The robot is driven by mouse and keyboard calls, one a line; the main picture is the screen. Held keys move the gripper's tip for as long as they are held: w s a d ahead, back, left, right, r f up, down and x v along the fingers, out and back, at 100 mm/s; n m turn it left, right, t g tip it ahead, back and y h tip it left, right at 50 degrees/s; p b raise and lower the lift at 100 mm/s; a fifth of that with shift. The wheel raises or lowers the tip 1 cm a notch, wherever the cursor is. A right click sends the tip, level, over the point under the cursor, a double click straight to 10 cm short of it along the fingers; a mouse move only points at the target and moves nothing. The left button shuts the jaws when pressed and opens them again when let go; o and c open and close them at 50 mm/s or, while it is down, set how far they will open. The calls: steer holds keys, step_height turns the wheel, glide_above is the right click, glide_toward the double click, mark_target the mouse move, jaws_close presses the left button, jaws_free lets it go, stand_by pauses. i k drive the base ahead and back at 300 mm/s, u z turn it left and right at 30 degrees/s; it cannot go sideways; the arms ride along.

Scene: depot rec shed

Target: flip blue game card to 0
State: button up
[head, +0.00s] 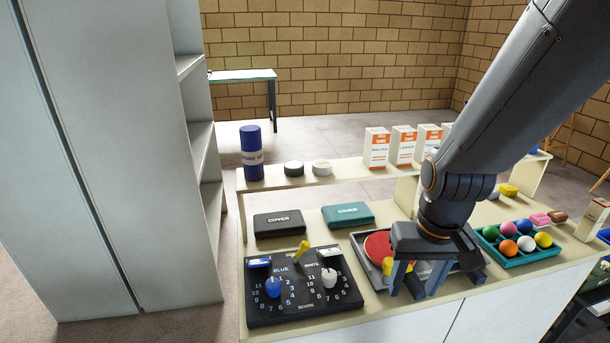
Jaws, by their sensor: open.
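A black scoreboard (304,306) lies on the counter at the lower middle. The small blue game card (258,263) is at its top left; its number is too small to read. A white card (328,253) is at its top right, and a yellow lever (302,250) stands between them. A blue knob (273,287) and a white knob (329,278) sit in number dials below. My gripper (432,287) is open, pointing down in front of a grey tray, to the right of the scoreboard and apart from it.
The grey tray (358,249) holds a red paddle (377,245). Black (279,223) and teal (347,215) cover boxes lie behind the scoreboard. A teal tray (519,262) holds several balls. A blue can (251,152) and several cartons stand on the raised shelf (340,172). A tall grey cabinet (110,150) stands left.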

mark_target(257, 263)
steer(key=u, duration=0.4)
steer(key=k, duration=0.5)
steer(key=u, duration=0.55)
steer(key=k, duration=0.75)
